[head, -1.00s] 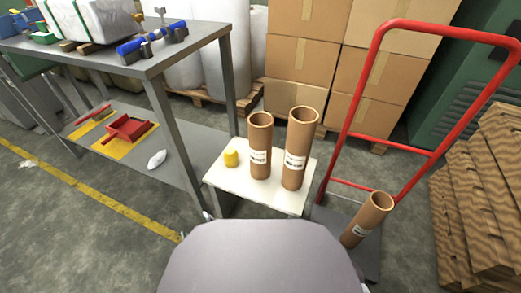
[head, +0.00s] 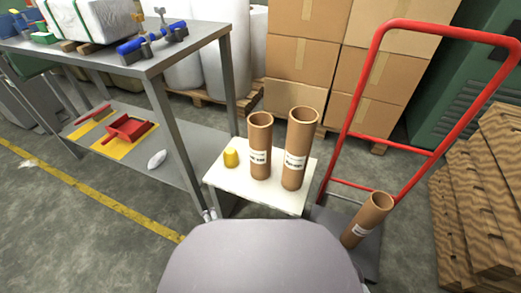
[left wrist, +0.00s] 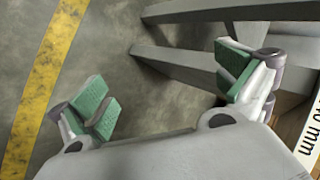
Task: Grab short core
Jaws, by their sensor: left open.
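Two brown cardboard cores stand upright on a small white-topped stand (head: 225,182). The left core (head: 260,148) is shorter than the right core (head: 299,148); both carry white labels too small to read. A third core (head: 368,220) leans at the foot of the red hand truck. A label reading "40 mm" (left wrist: 312,135) shows at that view's right edge.
A grey workbench (head: 190,50) with a lower shelf stands left, its leg close to the stand. A yellow object (head: 231,158) sits on the stand. The red hand truck (head: 345,125) is right, stacked boxes (head: 300,60) behind.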

